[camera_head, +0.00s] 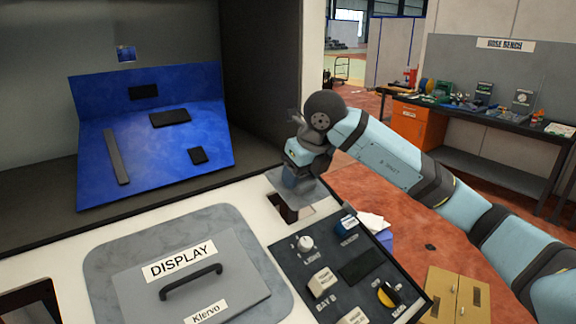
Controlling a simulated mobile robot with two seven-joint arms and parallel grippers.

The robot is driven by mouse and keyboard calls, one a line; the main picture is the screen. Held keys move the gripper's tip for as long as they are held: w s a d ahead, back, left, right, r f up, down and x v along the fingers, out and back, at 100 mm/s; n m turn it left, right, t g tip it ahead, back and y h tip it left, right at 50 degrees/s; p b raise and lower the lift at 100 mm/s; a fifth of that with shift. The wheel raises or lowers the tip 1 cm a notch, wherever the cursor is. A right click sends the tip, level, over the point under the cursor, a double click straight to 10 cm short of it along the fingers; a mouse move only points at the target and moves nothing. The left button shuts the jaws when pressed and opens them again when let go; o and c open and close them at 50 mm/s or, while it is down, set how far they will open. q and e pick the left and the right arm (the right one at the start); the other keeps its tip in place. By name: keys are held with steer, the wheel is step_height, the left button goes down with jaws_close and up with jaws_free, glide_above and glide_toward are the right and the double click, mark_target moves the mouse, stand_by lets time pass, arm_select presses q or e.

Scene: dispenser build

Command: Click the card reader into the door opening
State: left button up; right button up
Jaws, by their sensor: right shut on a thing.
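My right gripper (300,160) is above the back right part of the white door panel (120,237). It is shut on the card reader (313,188), which looks like a grey plate with a bluish body. The gripper hides part of the reader. The reader is at the far edge of a dark rectangular door opening (286,205) and covers part of it. I cannot tell whether the reader touches the panel or how deep it sits. My left gripper is not in view.
A grey DISPLAY cover (228,280) with a black handle lies on the panel at the front. A dark control panel (340,270) with knobs and buttons is right of it. A blue board (140,160) with black parts stands behind. A bench (470,125) is far right.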

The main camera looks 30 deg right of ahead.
steer(key=shift+s+f, duration=0.25)
steer(key=shift+f, duration=0.05)
steer(key=shift+f+b, duration=0.3)
steer(key=shift+b, duration=0.05)
steer(key=b+x, duration=0.1)
steer(key=x, duration=0.2)
steer(key=shift+w+f+b, duration=0.2)
steer(key=shift+w+b, duration=0.1)
steer(key=shift+b, duration=0.05)
steer(key=shift+w+f+b, duration=0.2)
steer(key=shift+f+b, duration=0.15)
steer(key=shift+f, duration=0.1)
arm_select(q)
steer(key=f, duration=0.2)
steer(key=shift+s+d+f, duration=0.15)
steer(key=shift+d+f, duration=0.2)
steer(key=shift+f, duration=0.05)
arm_select(e)
steer(key=shift+w+f, duration=0.1)
arm_select(q)
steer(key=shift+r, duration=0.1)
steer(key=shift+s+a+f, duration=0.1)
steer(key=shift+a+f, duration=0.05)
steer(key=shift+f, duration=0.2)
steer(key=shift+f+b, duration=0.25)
steer(key=shift+b, duration=0.2)
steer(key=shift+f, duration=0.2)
arm_select(e)
steer(key=shift+w+a+f, duration=0.1)
steer(key=shift+f, duration=0.2)
